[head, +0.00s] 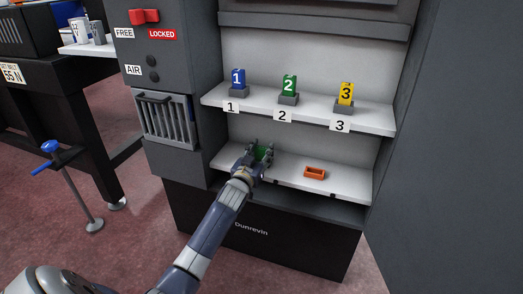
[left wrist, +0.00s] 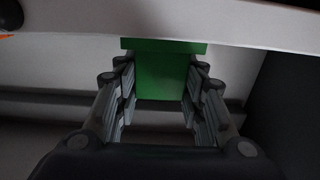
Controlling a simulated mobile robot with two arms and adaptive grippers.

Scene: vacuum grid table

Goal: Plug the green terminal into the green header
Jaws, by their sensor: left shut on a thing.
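My left gripper (head: 260,153) is over the left part of the lower white shelf (head: 345,184). It is shut on a green block, the green terminal (head: 261,154). In the left wrist view the terminal (left wrist: 163,75) sits between both fingers of the gripper (left wrist: 162,98), with a wider green edge at its top. A green piece marked 2 (head: 289,84) stands upright in a grey base on the upper shelf. I cannot tell whether it is the green header. My right gripper is not in view.
A blue piece marked 1 (head: 237,78) and a yellow piece marked 3 (head: 346,93) stand in grey bases on the upper shelf (head: 315,114). A small orange tray (head: 315,173) lies on the lower shelf, right of my gripper. The upper shelf overhangs the lower one.

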